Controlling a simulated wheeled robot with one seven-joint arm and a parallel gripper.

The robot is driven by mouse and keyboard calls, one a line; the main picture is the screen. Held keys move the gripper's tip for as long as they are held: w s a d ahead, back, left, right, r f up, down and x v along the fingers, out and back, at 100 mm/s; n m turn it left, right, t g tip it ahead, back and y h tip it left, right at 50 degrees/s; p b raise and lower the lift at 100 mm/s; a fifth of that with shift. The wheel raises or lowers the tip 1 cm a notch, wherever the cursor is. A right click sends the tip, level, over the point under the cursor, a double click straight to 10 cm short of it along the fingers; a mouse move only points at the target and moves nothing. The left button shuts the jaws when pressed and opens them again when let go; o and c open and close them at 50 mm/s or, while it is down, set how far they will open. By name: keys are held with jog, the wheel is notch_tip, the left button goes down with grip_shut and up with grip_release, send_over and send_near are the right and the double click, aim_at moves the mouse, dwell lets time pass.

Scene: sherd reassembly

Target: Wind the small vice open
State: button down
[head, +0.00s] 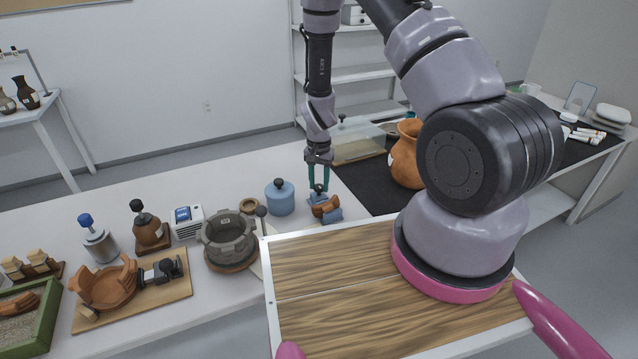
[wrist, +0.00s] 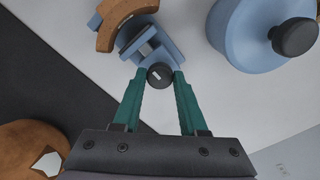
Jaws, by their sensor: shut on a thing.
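The small blue vice (head: 331,214) stands on the white table, left of the black mat. An orange-brown curved sherd (head: 324,204) sits at its jaws. The vice (wrist: 166,46) and the sherd (wrist: 118,18) also show in the wrist view. My gripper (head: 318,187) points down at the vice. In the wrist view its green fingers (wrist: 162,77) are shut on the vice's dark round knob (wrist: 160,74), one on each side. The jaw gap is partly hidden by the sherd, and I cannot tell how wide it is.
A blue lidded pot (head: 280,199) stands close left of the vice. A large orange vase (head: 405,158) stands on the black mat (head: 365,188) to the right. A grey ring-shaped holder (head: 228,238) and a wooden board (head: 90,318) with another vice are further left. A wood-topped tray (head: 335,262) is in front.

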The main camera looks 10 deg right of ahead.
aim_at(319, 186)
dwell(0.4)
jog(key=shift+c, duration=2.3)
grip_release()
jog(key=shift+r, duration=0.1)
notch_tip(319, 186, up, 11)
